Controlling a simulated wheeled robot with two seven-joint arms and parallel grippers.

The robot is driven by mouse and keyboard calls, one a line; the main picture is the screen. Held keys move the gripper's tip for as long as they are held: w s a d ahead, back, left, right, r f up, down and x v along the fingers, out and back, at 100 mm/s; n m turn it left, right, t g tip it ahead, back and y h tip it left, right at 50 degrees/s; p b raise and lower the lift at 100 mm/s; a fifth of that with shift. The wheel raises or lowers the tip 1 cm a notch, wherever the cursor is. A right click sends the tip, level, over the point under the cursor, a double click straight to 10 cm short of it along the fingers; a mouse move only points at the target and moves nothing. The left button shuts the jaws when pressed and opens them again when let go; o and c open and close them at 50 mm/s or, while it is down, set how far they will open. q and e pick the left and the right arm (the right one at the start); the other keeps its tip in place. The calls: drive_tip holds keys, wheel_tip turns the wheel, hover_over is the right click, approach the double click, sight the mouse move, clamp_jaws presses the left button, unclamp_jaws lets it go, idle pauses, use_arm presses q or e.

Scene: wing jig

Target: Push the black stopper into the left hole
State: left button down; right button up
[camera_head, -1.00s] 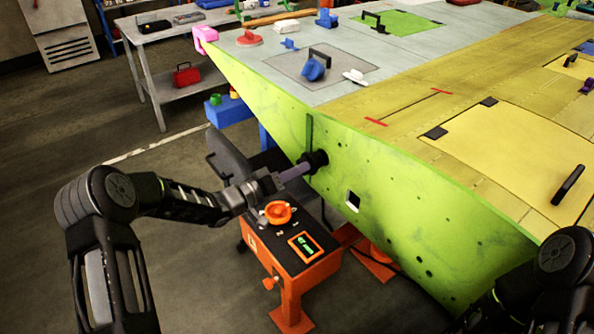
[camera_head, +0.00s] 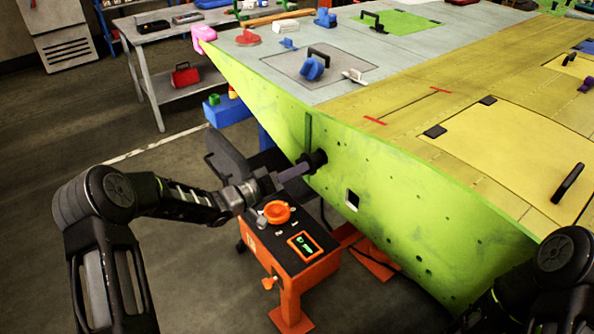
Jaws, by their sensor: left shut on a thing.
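The black stopper (camera_head: 317,159) is at the left end of the wing's green side panel (camera_head: 400,215). It touches or sits in the panel there, and the left hole itself is hidden behind it. My left gripper (camera_head: 292,174) is shut on the stopper from the left and front. I cannot tell how deep the stopper sits.
Handles and small tools lie on the wing top (camera_head: 340,95).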

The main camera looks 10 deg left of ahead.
sight(310, 164)
use_arm(q)
drive_tip(key=shift+w+d, duration=0.15)
drive_tip(key=shift+w, duration=0.05)
idle(0.4)
drive_tip(key=shift+b+x, duration=1)
drive_tip(key=shift+x, duration=1)
drive_tip(key=c, duration=1.4)
unclamp_jaws()
drive_tip(key=shift+o, duration=0.2)
drive_tip(key=shift+s, duration=0.1)
drive_tip(key=b+v, duration=0.1)
drive_tip(key=v, duration=0.6)
drive_tip(key=shift+s+a, duration=0.25)
drive_tip(key=shift+a, duration=0.05)
